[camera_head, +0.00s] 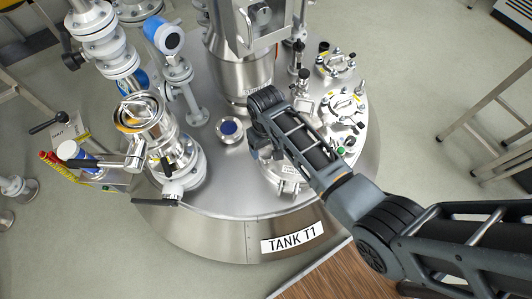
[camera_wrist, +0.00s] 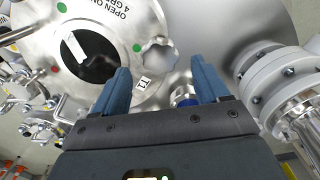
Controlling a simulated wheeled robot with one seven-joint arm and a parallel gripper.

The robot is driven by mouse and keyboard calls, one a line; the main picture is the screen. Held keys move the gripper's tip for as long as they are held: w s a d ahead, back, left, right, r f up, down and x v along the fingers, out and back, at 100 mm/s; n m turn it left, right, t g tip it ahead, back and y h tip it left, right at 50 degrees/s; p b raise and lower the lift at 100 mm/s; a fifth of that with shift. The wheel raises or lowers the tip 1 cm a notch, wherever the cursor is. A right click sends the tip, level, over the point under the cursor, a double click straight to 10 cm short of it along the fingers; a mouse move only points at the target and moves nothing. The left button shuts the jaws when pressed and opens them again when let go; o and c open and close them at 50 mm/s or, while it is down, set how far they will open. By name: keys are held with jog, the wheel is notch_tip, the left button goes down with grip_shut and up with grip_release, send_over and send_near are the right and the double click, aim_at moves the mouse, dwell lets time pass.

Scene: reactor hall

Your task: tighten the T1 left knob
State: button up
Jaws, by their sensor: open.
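In the wrist view a silver lobed knob (camera_wrist: 158,53) sits at the edge of a round metal hatch lid (camera_wrist: 125,35), above a small "T1" label (camera_wrist: 143,83). My gripper (camera_wrist: 160,65) is open, its two blue fingers pointing toward the knob. The knob appears between the fingertips; I cannot tell how far beyond them it is, and neither finger visibly touches it. In the head view my gripper (camera_head: 264,150) is over the top of Tank T1 (camera_head: 222,205), beside the hatch (camera_head: 285,180). My arm partly covers the hatch, and the knob cannot be made out there.
A blue-topped round fitting (camera_head: 230,129) stands left of my gripper. A tall vessel (camera_head: 240,65) rises behind it. Valves and piping (camera_head: 160,130) crowd the left. More fittings (camera_head: 343,105) are at the right. A flanged pipe (camera_wrist: 275,80) is right of my fingers.

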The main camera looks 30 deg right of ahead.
aim_at(266, 154)
jog(key=n+p, duration=0.1)
jog(key=n, duration=0.4)
jog(key=shift+r, duration=0.1)
jog(key=n+p, duration=0.1)
jog(key=n, duration=0.3)
jog(key=n+p, duration=0.1)
jog(key=n, duration=0.2)
jog(key=shift+n, duration=0.4)
jog(key=n+p, duration=0.1)
jog(key=n, duration=0.3)
jog(key=shift+n, duration=0.4)
jog(key=shift+f+n, duration=0.35)
jog(key=shift+n, duration=0.15)
notch_tip(266, 154, down, 6)
jog(key=b, duration=0.4)
jog(key=shift+r, duration=0.2)
